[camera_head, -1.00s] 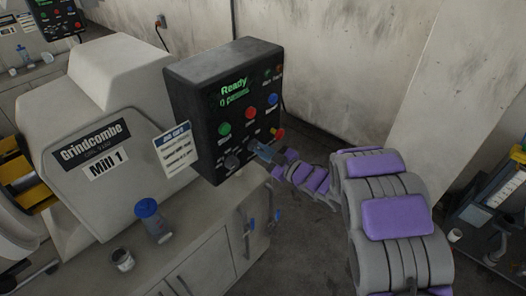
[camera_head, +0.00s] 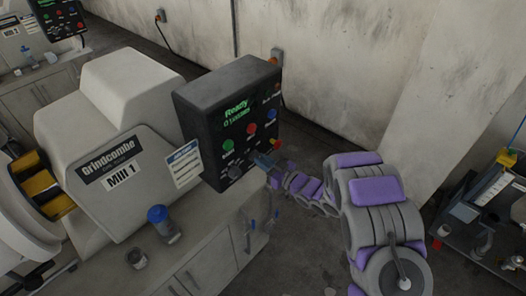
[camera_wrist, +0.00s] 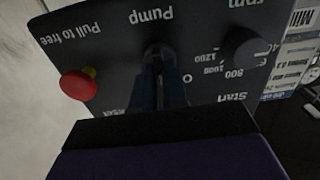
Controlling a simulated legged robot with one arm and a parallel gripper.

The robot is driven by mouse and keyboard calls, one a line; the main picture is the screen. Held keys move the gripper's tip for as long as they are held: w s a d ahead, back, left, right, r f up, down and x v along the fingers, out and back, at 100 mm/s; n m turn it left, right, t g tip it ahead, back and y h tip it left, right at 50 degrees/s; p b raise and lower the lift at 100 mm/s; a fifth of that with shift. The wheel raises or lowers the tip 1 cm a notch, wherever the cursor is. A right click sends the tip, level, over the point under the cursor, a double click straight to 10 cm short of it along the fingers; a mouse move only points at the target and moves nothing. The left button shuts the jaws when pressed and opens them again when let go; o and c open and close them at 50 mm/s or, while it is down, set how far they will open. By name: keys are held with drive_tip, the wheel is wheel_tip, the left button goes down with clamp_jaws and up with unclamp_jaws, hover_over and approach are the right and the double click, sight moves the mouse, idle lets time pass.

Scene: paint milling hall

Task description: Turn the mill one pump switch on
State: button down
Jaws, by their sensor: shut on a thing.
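The black control box (camera_head: 210,120) of mill one shows green "Ready" text and stands beside the mill labelled "Mill 1" (camera_head: 121,180). My gripper (camera_head: 264,162) is at the lower part of the panel face. In the wrist view, upside down, the pump switch (camera_wrist: 153,52) is a dark knob under the "Pump" label. My gripper (camera_wrist: 158,72) has its two bluish fingers closed around it. The fingers hide most of the switch, so its position cannot be told.
In the wrist view, a red emergency stop (camera_wrist: 77,85) with a yellow collar is left of my fingers, and a dark speed knob (camera_wrist: 246,48) is right. Floor right of the bench is open.

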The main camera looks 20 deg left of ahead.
drive_tip(key=shift+w+m+p, duration=0.15)
drive_tip(key=shift+m+p, duration=2.75)
drive_tip(key=shift+p, duration=0.4)
drive_tip(key=shift+d, duration=0.1)
drive_tip(key=c, duration=1.2)
unclamp_jaws()
drive_tip(key=shift+o, duration=0.2)
drive_tip(key=b+v, duration=0.1)
drive_tip(key=v, duration=1.6)
